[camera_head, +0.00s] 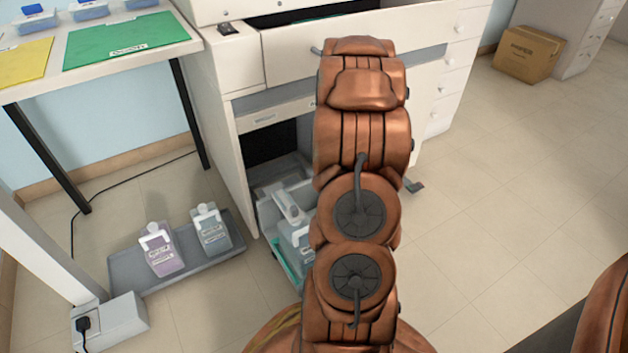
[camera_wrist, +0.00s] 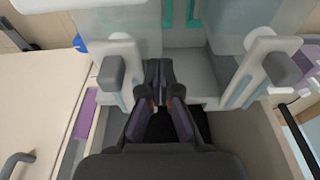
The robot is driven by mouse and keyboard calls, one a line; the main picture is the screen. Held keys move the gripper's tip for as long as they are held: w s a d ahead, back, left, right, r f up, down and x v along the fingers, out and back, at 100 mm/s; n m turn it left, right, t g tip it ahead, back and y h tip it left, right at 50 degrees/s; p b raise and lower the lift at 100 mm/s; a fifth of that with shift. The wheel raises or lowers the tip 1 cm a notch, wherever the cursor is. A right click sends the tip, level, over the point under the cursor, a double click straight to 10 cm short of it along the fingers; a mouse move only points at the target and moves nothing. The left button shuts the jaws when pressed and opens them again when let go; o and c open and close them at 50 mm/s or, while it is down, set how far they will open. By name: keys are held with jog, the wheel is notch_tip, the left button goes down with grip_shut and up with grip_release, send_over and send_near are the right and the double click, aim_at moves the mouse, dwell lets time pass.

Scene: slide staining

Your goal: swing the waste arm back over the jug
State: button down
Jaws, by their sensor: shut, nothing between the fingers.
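My gripper (camera_wrist: 160,75) is shut and empty in the wrist view, with its fingertips together between two white upright pieces. The left white piece (camera_wrist: 120,60) and the right white piece (camera_wrist: 250,70) each carry a dark grey block. I cannot tell which of them is the waste arm. Pale jug-like bodies (camera_wrist: 265,22) stand beyond them. In the head view, a white bar (camera_head: 287,204) lies in the low cabinet bay, above a pale container with a blue label (camera_head: 301,237), perhaps the jug. My arm hides my gripper and part of the bay there.
A grey floor tray (camera_head: 195,262) holds a purple-labelled jug (camera_head: 162,253) and a grey-labelled jug (camera_head: 211,231) left of the cabinet. A white power box (camera_head: 110,322) sits at lower left. A cardboard box (camera_head: 528,54) stands at the back right.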

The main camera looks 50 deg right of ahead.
notch_tip(320, 180, up, 8)
jog(key=p, duration=0.4)
jog(key=shift+f, duration=0.15)
dwell(0.4)
dwell(0.3)
jog(key=a+r+n+g+y+p, duration=0.1)
jog(key=a+r+p, duration=0.9)
jog(key=a+r, duration=0.45)
jog(key=a+r+n+y+p, duration=0.1)
jog(key=a+r+p, duration=0.95)
jog(key=r, duration=0.75)
jog(key=s+a+r+g+p, duration=0.1)
jog(key=s+a+r+p, duration=0.3)
jog(key=s+r+p, duration=0.2)
jog(key=s+a+r+n+g+p, duration=0.1)
jog(key=s+a+r+p, duration=0.4)
jog(key=r, duration=0.5)
jog(key=s+a+r+h+p, duration=0.1)
jog(key=s+a+r+p, duration=0.3)
jog(key=s+r+p, duration=0.3)
jog(key=shift+a+r+n+g, duration=0.15)
jog(key=shift+r+n+g, duration=0.25)
jog(key=shift+r, duration=0.25)
